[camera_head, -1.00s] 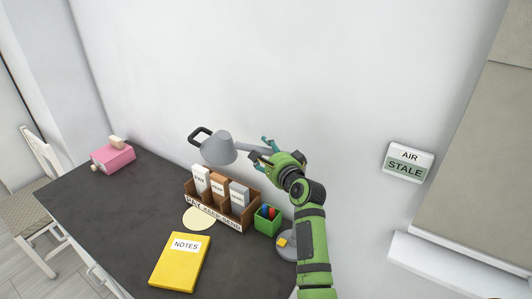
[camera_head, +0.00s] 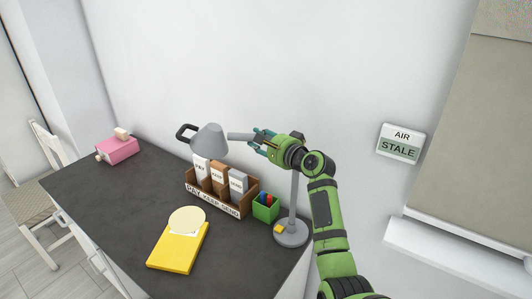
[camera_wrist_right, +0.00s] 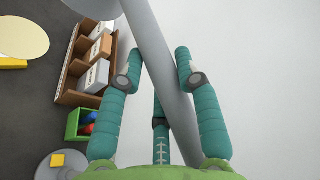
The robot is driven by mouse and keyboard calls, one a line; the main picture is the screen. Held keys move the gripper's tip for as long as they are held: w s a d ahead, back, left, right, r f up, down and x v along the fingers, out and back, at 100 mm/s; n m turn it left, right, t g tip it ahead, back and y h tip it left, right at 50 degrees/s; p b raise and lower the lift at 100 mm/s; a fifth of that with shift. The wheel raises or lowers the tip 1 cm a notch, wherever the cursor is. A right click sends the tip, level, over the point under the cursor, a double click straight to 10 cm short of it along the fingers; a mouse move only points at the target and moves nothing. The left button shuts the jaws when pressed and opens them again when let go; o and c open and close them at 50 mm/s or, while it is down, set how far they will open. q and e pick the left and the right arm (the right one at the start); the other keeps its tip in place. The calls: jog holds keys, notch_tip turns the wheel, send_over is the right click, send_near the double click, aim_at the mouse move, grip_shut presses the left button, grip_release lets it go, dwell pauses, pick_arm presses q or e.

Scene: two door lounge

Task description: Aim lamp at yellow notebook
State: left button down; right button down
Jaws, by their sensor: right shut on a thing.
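The grey desk lamp has its cone-shaped head (camera_head: 209,141) above the desk, with a black loop handle (camera_head: 187,132). Its round base (camera_head: 291,234) carries a yellow button. My right gripper (camera_head: 260,141) is shut on the lamp's arm (camera_wrist_right: 158,45), which runs between the teal fingers (camera_wrist_right: 157,70) in the right wrist view. The yellow notebook (camera_head: 176,253) lies flat on the desk. A pale round light spot (camera_head: 187,218) covers its far part and label and reaches past its far edge. In the wrist view only a yellow sliver (camera_wrist_right: 12,63) shows. My left gripper is not in view.
A wooden organizer (camera_head: 213,201) with several card slots and a green pen cup (camera_head: 265,208) stand beneath the lamp. A pink box (camera_head: 118,150) sits at the desk's far left. The wall behind holds an AIR STALE sign (camera_head: 401,143).

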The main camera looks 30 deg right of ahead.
jog(key=shift+s+a+f+n+y, duration=0.15)
jog(key=shift+s+f+n+y, duration=0.2)
jog(key=shift+y, duration=0.25)
jog(key=shift+s+a+r+n+g+y+b, duration=0.1)
jog(key=shift+s+a+n+g+y+b, duration=0.05)
jog(key=shift+n+g+y+b, duration=0.2)
jog(key=shift+s+a+r+n+g+y+b, duration=0.1)
jog(key=shift+s+a+n+g+y+b, duration=0.1)
jog(key=shift+s+n+g+y+b, duration=0.25)
jog(key=shift+s+a+r+n+y+b, duration=0.15)
jog(key=shift+s+n+y, duration=0.2)
jog(key=shift+y, duration=0.25)
jog(key=c, duration=0.8)
grip_release()
jog(key=shift+f, duration=0.1)
jog(key=shift+c, duration=0.2)
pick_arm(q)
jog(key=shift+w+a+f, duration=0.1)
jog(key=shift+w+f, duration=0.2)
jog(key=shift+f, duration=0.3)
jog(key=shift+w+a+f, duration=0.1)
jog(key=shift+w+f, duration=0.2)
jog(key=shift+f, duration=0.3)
